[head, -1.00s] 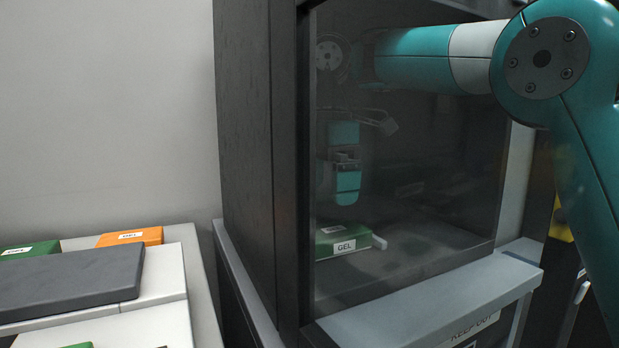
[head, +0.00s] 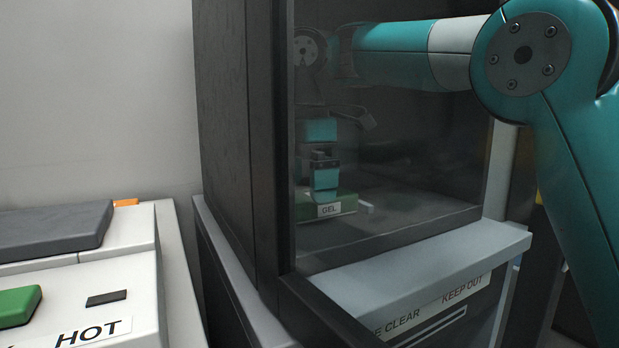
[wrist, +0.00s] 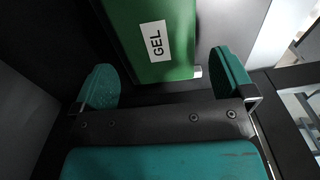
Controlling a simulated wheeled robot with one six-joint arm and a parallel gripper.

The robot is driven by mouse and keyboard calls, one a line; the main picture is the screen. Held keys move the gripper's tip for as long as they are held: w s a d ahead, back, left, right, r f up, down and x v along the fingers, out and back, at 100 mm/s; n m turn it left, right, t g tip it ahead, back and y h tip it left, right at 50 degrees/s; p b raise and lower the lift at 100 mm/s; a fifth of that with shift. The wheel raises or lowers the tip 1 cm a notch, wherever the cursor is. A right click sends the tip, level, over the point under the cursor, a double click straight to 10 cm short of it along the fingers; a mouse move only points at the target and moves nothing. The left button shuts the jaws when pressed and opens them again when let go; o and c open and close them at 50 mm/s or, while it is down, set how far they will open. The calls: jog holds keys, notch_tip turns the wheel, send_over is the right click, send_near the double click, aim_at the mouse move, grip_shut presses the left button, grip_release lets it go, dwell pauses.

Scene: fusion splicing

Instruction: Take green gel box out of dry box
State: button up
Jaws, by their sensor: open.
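The green gel box (head: 342,206), with a white GEL label, lies on the floor of the dark dry box (head: 391,240), seen through its tinted pane in the head view. My gripper (head: 325,196) is inside the dry box, pointing down just at the gel box. In the wrist view the gel box (wrist: 152,40) lies ahead of my gripper (wrist: 165,82), between the lines of its two teal fingers. The fingers are apart and hold nothing. The right finger is close to the box's edge; I cannot tell whether they touch.
A white machine (head: 130,270) marked HOT stands at the left, with a grey lid (head: 50,230), a green block (head: 18,305) and an orange block (head: 126,202). A grey ledge (head: 430,265) above a KEEP OUT label runs along the dry box's front.

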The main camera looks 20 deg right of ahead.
jog(key=shift+f+b, duration=0.4)
jog(key=shift+f, duration=0.45)
